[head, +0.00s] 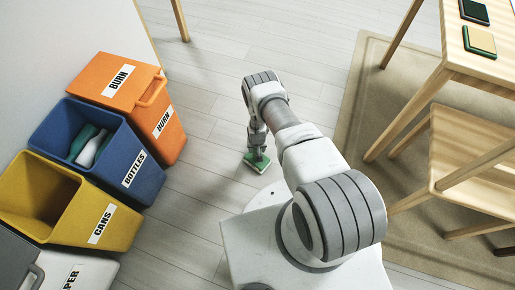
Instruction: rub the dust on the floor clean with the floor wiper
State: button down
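The floor wiper (257,162) is a small green block with a pale edge, low over the wooden floor in the middle of the head view. My gripper (258,152) points straight down at it, with its fingers close together at the wiper's top, and appears shut on it. I cannot tell whether the wiper's underside touches the floor. My wrist hides part of the floor behind it. I cannot make out any dust for certain on the pale boards.
An orange BURN bin (122,92), a blue BOTTLES bin (100,145) holding bottles, and a yellow CANS bin (75,200) line the left. A wooden table (470,65) and chair (470,160) stand on a beige rug (350,125) at right. Bare floor (190,195) lies between.

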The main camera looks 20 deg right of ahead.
jog(key=shift+s+f, duration=0.1)
jog(key=shift+s, duration=0.05)
jog(key=shift+w+d, duration=0.55)
jog(key=shift+w, duration=0.25)
jog(key=shift+a, duration=0.1)
jog(key=shift+s+a, duration=0.55)
jog(key=shift+s, duration=0.1)
jog(key=shift+w+d, duration=0.7)
jog(key=shift+w, duration=0.05)
